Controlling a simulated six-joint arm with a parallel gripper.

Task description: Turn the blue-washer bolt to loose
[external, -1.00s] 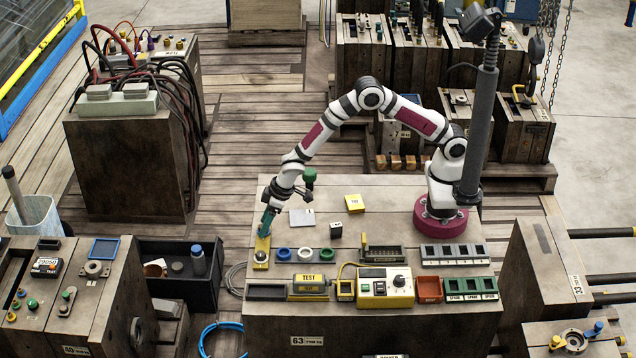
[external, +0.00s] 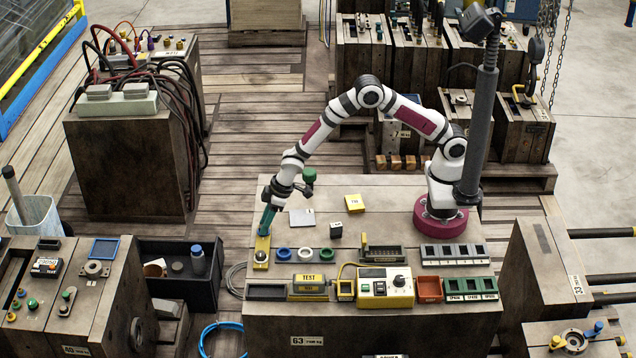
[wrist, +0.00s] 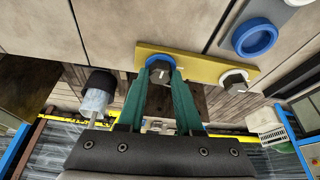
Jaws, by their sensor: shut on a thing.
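The yellow plate (wrist: 205,68) carries two grey bolts. The blue-washer bolt (wrist: 159,68) is at the plate's left end in the wrist view, with a blue rim showing around its head. My gripper (wrist: 160,80) has its green fingers shut on this bolt's head, one on each side. The other bolt (wrist: 234,80) is at the right end, clear of the fingers. In the external view my gripper (external: 265,229) points down at the far end of the yellow plate (external: 263,243), and its fingers hide the blue-washer bolt. The near bolt (external: 260,256) shows there.
A grey strip with a blue ring (external: 284,254) and a white ring (external: 305,254) lies right of the plate. A black block (external: 336,229) and a yellow block (external: 354,203) stand farther right. A yellow control box (external: 386,289) is at the bench front.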

